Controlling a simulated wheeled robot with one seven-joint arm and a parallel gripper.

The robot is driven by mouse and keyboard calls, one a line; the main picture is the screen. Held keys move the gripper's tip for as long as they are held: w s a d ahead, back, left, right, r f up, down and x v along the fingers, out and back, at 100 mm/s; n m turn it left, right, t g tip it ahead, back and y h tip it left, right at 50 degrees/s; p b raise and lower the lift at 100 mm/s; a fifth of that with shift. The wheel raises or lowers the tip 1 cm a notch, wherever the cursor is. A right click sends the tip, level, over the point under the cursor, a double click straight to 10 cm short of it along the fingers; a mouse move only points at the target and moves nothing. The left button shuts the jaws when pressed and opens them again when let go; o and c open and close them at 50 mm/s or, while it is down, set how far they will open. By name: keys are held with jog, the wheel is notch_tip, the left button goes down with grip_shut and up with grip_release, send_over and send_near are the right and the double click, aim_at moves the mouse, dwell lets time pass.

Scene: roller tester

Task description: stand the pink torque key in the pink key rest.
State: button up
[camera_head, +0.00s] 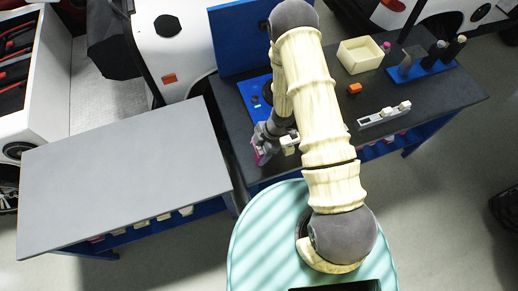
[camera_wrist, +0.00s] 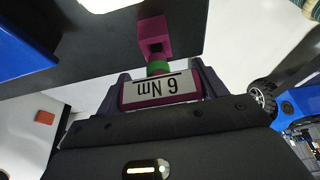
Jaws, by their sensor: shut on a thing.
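The pink torque key (camera_wrist: 161,88) is between the fingers of my gripper (camera_wrist: 160,92) in the wrist view. In the head view my gripper (camera_head: 266,146) is shut on the key, whose pink part (camera_head: 260,155) shows at the left edge of the dark bench, partly hidden by my gripper.
The dark bench (camera_head: 440,92) carries a cream bin (camera_head: 361,54), an orange block (camera_head: 354,89), a pale strip with blocks (camera_head: 384,116) and a blue rack (camera_head: 424,69) with dark upright cylinders. The grey table (camera_head: 120,175) at left is clear. A blue panel (camera_head: 237,38) stands behind.

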jog(key=shift+f+b, duration=0.3)
jog(key=shift+f, duration=0.2)
jog(key=o, duration=1.8)
jog(key=shift+c, duration=0.2)
jog(key=shift+r, duration=0.1)
jog(key=p+v, duration=0.1)
jog(key=v, duration=1.6)
jog(key=shift+d, duration=0.15)
jog(key=shift+w+r, duration=0.1)
jog(key=shift+w, duration=0.1)
